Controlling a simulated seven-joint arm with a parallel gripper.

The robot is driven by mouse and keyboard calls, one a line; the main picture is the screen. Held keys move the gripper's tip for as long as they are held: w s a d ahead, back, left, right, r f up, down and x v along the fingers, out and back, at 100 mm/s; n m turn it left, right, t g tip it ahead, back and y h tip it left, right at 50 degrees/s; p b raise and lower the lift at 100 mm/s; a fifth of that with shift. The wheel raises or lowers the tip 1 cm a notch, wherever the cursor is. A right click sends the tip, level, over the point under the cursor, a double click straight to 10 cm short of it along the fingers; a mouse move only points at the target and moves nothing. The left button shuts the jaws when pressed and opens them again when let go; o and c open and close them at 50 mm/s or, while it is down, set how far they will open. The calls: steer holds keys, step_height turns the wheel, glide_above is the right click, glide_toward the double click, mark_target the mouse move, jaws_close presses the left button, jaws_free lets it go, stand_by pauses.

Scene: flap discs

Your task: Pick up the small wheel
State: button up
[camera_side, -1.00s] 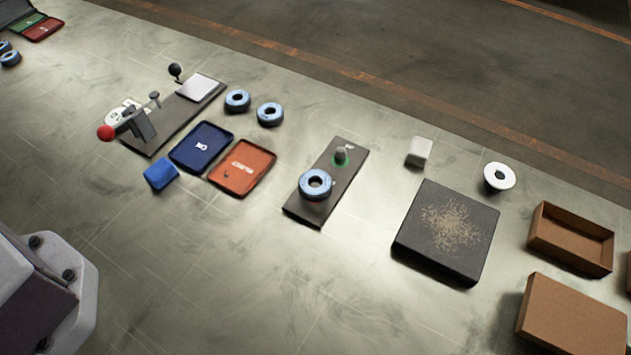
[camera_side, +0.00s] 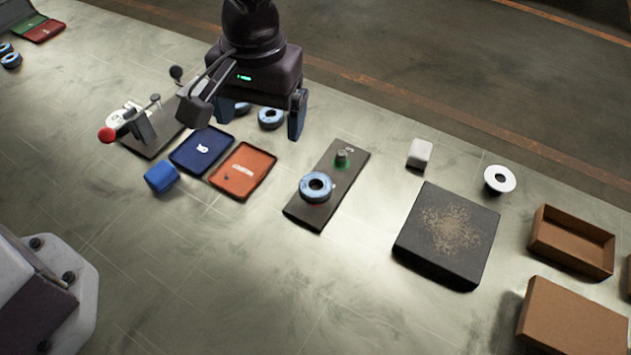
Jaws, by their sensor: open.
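My gripper (camera_side: 258,124) is open and empty, high over the back of the table, with its two blue-tipped fingers wide apart. Two small blue-grey ring-shaped wheels lie on the table there. One wheel (camera_side: 270,118) shows between the fingers in the picture. The other wheel (camera_side: 243,108) is partly hidden by the gripper near its left finger. A similar wheel (camera_side: 316,186) lies flat on a dark plate (camera_side: 309,214). I cannot tell which one is the small wheel.
A blue tray (camera_side: 190,163), an orange tray (camera_side: 238,185) and a blue block (camera_side: 161,177) lie in front. A lever device (camera_side: 140,127) with a red knob stands left. A dusty black block (camera_side: 450,228), white flanged disc (camera_side: 499,179) and cardboard boxes (camera_side: 570,322) are right.

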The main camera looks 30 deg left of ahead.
mark_target(316, 189)
steer(key=w+d+f+n, duration=0.3)
steer(key=w+d+n, duration=0.1)
steer(key=d+n, duration=0.25)
steer(key=shift+n+t, duration=0.3)
steer(key=shift+n, duration=0.15)
steer(key=f, duration=1.2)
steer(key=shift+a+f, duration=0.2)
steer(key=shift+a, duration=0.2)
steer(key=shift+c, duration=0.2)
steer(key=c, duration=1.1)
steer(key=shift+r, duration=0.2)
